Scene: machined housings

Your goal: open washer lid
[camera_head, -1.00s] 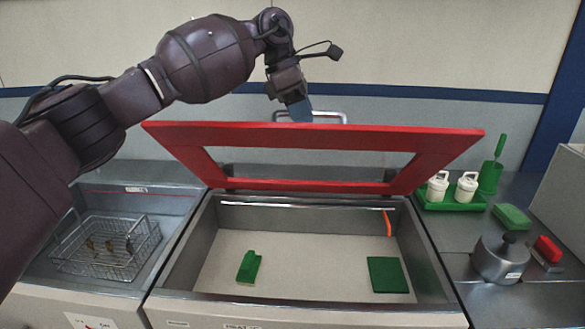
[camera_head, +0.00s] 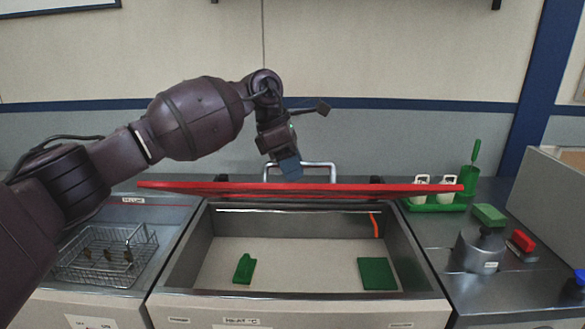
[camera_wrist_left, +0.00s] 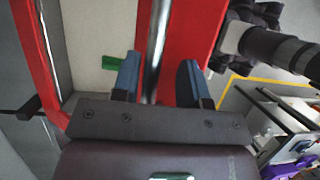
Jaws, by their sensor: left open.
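The red washer lid (camera_head: 330,188) is raised over the open tub and shows nearly edge-on in the head view. Its silver bar handle (camera_head: 318,165) stands up behind its front edge. My left gripper (camera_head: 289,168) is at the handle, above the lid. In the left wrist view the left gripper (camera_wrist_left: 160,78) is open, with the handle bar (camera_wrist_left: 160,35) running between its two blue fingers and the red lid (camera_wrist_left: 192,30) beyond. I cannot tell whether the fingers touch the bar. The washer tub (camera_head: 185,262) is open below. My right gripper is out of view.
In the tub lie a green brush-like piece (camera_head: 244,268) and a green block (camera_head: 377,273). A wire basket (camera_head: 108,257) is at left. At right are a green tray (camera_head: 437,206) with white bottles, a metal canister (camera_head: 478,250) and a red-topped brush (camera_head: 522,240).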

